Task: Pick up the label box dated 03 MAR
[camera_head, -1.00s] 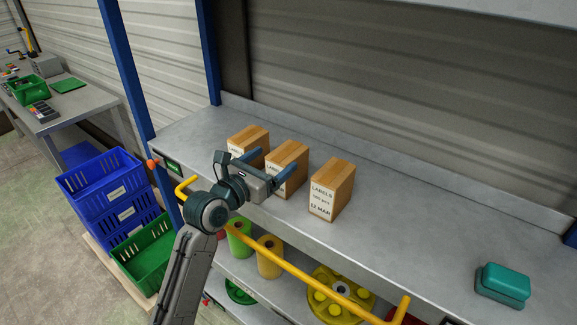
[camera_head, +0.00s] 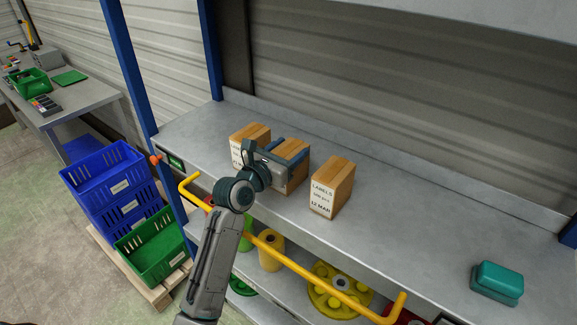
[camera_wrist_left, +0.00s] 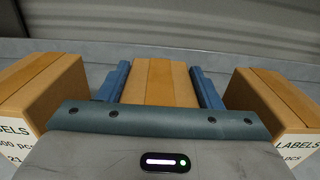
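Three brown label boxes with white labels stand in a row on the grey shelf (camera_head: 400,215). My left gripper (camera_head: 294,148) is open, its blue fingers on either side of the middle box (camera_head: 298,178). In the left wrist view the middle box (camera_wrist_left: 160,85) shows between the fingers with slim gaps; its label is hidden by the gripper. The right box (camera_head: 332,188) reads 12 MAR. The left box (camera_head: 250,132) has a partly hidden label; in the left wrist view it (camera_wrist_left: 50,85) shows "21", cut off. My right gripper is not in view.
A yellow rail (camera_head: 320,284) runs along the shelf front, below my left arm. A teal box (camera_head: 497,283) sits at the shelf's right. Blue crates (camera_head: 105,178) and a green crate (camera_head: 150,245) stand left. The shelf between the right label box and teal box is clear.

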